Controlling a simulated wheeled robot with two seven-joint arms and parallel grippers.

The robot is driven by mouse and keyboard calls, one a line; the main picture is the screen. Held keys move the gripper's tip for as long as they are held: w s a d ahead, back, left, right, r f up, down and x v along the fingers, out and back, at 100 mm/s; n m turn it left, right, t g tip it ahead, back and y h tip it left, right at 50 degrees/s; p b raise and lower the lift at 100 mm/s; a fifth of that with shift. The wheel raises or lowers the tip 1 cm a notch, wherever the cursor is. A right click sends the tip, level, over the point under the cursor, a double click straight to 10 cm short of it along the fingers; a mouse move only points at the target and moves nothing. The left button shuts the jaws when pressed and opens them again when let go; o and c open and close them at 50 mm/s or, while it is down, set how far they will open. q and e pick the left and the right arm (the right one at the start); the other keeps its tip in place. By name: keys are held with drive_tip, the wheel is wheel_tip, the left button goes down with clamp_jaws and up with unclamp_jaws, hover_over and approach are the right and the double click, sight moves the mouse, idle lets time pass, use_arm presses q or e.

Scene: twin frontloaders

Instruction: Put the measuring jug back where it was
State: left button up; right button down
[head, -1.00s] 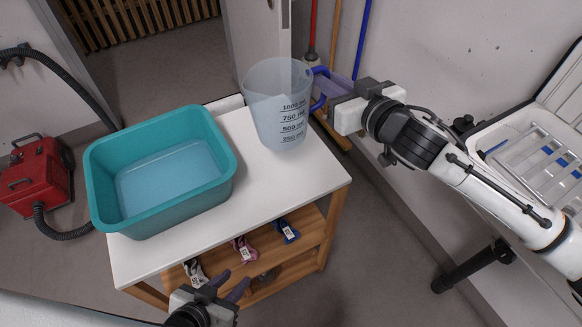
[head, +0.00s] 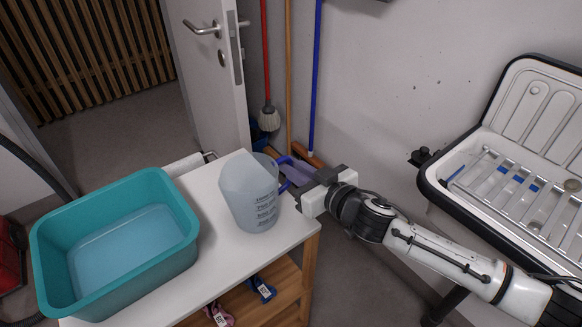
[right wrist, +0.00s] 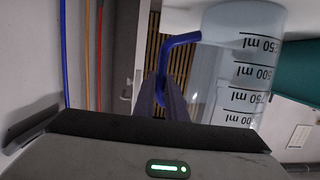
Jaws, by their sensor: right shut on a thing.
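The measuring jug (head: 250,195) is clear, with dark scale marks and a blue handle. It is upright at the right back part of the white-topped table (head: 222,262). I cannot tell for sure whether its base touches the top. My right gripper (head: 292,178) is to the right of the jug, shut on its handle. The right wrist view shows the blue handle (right wrist: 181,40) at the fingers and the jug's scale (right wrist: 255,75) beside them. My left gripper is out of view.
A teal basin (head: 185,245) with water stands on the table, left of the jug. Items lie on the wooden shelf below. Broom handles (head: 288,80) lean at the wall behind. An open white case (head: 440,190) is at the right. An open door (head: 215,90) stands behind.

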drive_tip(key=c, duration=1.8)
unclamp_jaws()
drive_tip(key=shift+r, duration=0.15)
drive_tip(key=v, duration=1.1)
drive_tip(key=s+d+f+m+g+h, duration=0.2)
drive_tip(key=s+d+f+h, duration=0.1)
drive_tip(key=s+f, duration=0.9)
drive_tip(key=s+d+f+m+g+h, duration=0.2)
drive_tip(key=s+d+f, duration=0.3)
drive_tip(key=s+f, duration=0.6)
wheel_tip(320, 180, down, 3)
drive_tip(key=shift+s+d+f+m+h, duration=0.1)
drive_tip(key=shift+s+d+m+h, duration=0.35)
drive_tip(key=shift+h, duration=0.45)
